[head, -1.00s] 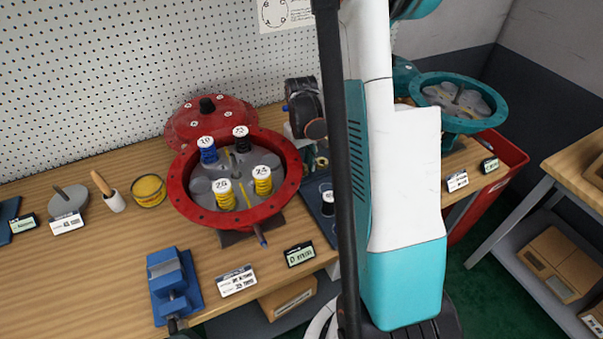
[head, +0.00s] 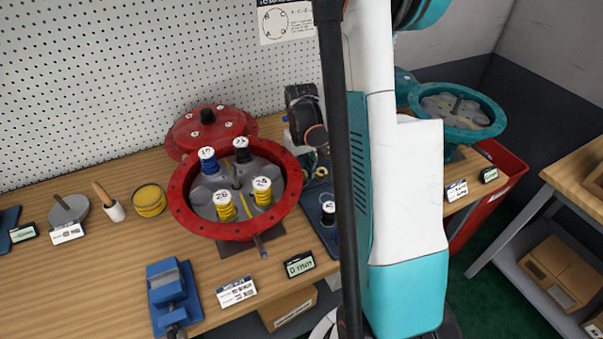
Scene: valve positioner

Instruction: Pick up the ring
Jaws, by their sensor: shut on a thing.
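My gripper is not visible; my white and teal body parts and a dark pole fill the middle of the head view and hide what lies behind them. I cannot tell which thing is the task's ring. A small brass-coloured ring-like part (head: 321,173) shows on the bench just left of the pole, partly hidden. A round yellow piece (head: 149,200) sits at the left of the bench. The red open housing (head: 181,207) stands in the middle of the bench, holding blue, black and yellow springs with numbered white caps.
A red lid (head: 209,131) lies behind the housing. A blue vise (head: 168,287) stands at the front edge, near label cards (head: 236,291). A dark round-bodied device (head: 303,108) stands left of the pole.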

